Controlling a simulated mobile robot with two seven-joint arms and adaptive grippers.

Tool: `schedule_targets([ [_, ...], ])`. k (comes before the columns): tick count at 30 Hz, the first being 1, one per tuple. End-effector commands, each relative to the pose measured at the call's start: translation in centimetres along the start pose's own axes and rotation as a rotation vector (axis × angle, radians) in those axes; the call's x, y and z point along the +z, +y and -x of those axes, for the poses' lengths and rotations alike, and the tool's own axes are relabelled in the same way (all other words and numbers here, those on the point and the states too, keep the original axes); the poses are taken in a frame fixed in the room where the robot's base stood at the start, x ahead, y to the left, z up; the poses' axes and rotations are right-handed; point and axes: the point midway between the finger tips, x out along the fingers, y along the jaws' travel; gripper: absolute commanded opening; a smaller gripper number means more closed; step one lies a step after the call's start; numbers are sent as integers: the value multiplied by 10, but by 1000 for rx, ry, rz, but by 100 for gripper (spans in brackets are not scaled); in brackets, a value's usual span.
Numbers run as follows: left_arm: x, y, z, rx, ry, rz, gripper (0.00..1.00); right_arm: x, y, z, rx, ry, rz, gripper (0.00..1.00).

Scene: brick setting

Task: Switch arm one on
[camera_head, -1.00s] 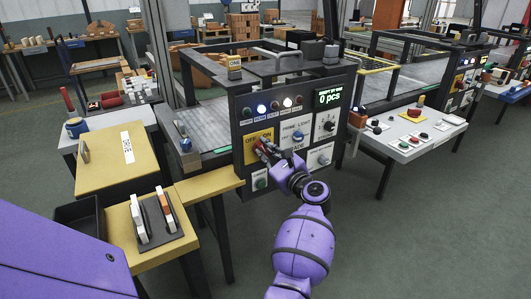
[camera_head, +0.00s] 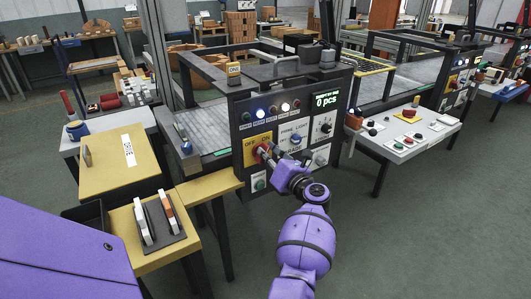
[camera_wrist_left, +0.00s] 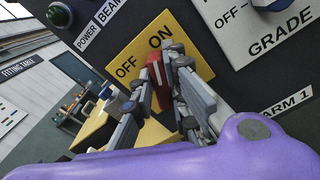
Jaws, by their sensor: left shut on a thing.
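The dark control panel (camera_head: 322,127) stands upright on the front of the nearest machine. On it is a yellow plate marked OFF on the left and ON on the right (camera_head: 251,142), with a red rotary switch (camera_head: 259,152). In the left wrist view the red switch handle (camera_wrist_left: 160,88) sits between my fingers, over the yellow plate (camera_wrist_left: 188,43). My left gripper (camera_head: 266,155) is shut on this handle, and its fingers (camera_wrist_left: 164,92) hide part of it. A label ending in "ARM 1" (camera_wrist_left: 290,103) is on the panel below. My right gripper is not in view.
Other knobs and a row of lamps, one shining white (camera_head: 260,113), surround the switch closely. The display (camera_head: 325,99) reads 0 pcs. A yellow-topped bench (camera_head: 112,180) stands left, and a white-topped control table (camera_head: 418,133) right. The floor at right is clear.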

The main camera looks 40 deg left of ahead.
Motion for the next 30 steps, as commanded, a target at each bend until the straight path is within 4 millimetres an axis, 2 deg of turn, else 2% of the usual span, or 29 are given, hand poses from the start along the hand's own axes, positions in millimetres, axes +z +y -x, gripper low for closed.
schedule_targets([
  [12, 3, -1, 0, 2, -2, -246, 0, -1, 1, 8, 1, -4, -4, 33],
  [30, 1, -2, 0, 2, -3, -308, 0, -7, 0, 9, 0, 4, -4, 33],
])
